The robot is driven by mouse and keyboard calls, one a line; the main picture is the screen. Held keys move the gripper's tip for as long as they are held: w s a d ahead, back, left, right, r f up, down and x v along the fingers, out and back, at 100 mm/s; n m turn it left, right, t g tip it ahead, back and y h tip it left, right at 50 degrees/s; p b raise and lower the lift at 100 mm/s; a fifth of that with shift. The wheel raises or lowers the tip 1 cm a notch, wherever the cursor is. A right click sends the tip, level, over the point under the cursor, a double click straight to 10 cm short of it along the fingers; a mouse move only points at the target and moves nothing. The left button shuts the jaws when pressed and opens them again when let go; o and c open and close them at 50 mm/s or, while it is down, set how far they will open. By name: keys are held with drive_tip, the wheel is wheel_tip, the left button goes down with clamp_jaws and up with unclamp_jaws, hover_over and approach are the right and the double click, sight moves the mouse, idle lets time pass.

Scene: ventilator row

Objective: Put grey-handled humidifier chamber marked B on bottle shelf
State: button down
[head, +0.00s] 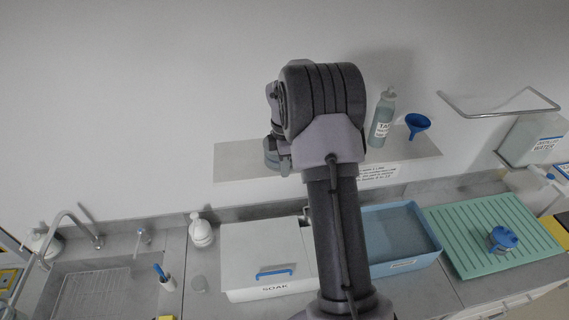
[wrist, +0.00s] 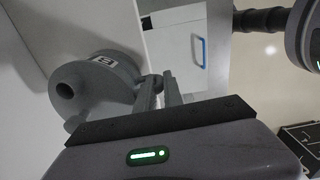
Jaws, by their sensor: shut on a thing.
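The grey humidifier chamber (wrist: 92,92) shows at the left in the wrist view, with a round spout and a label marked B. My gripper (wrist: 165,84) is shut on it at the chamber's side. In the head view the chamber (head: 271,152) shows in part beside my gripper (head: 284,160), over the left part of the bottle shelf (head: 232,162). Whether it touches the shelf cannot be told. My arm hides the middle of the shelf and part of the chamber.
On the shelf's right part stand a labelled bottle (head: 382,120) and a blue funnel (head: 417,123). Below are a white SOAK box (head: 268,256), a blue tray (head: 440,246) and a green drying mat (head: 465,215) with a blue-topped chamber (head: 502,239). The shelf's left end is clear.

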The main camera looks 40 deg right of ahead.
drive_tip(key=shift+s, duration=0.25)
drive_tip(key=c, duration=1.5)
unclamp_jaws()
drive_tip(key=shift+w+f, duration=0.1)
drive_tip(key=shift+f, duration=0.05)
drive_tip(key=s+a+r+m+t, duration=0.1)
drive_tip(key=a+r, duration=0.2)
drive_tip(key=r, duration=0.6)
drive_tip(key=s+a+r+m, duration=0.1)
drive_tip(key=a+r+m, duration=0.15)
drive_tip(key=r, duration=0.65)
drive_tip(key=s+a+r+m+t, duration=0.2)
drive_tip(key=s+a+r+m, duration=0.3)
drive_tip(key=s+a, duration=0.5)
drive_tip(key=s+a+f+m+t+y, duration=0.2)
drive_tip(key=s+a+f+m+t, duration=0.15)
drive_tip(key=s+a+m, duration=0.8)
drive_tip(key=s+f+b, duration=0.1)
drive_tip(key=f+b, duration=1.4)
drive_tip(key=s+f+n+b, duration=0.1)
drive_tip(key=f+b, duration=1.4)
drive_tip(key=b, duration=0.1)
drive_tip(key=s+a+f+n+b, duration=0.1)
drive_tip(key=f+b, duration=1.5)
drive_tip(key=shift+f+g, duration=0.1)
drive_tip(key=shift+g, duration=0.25)
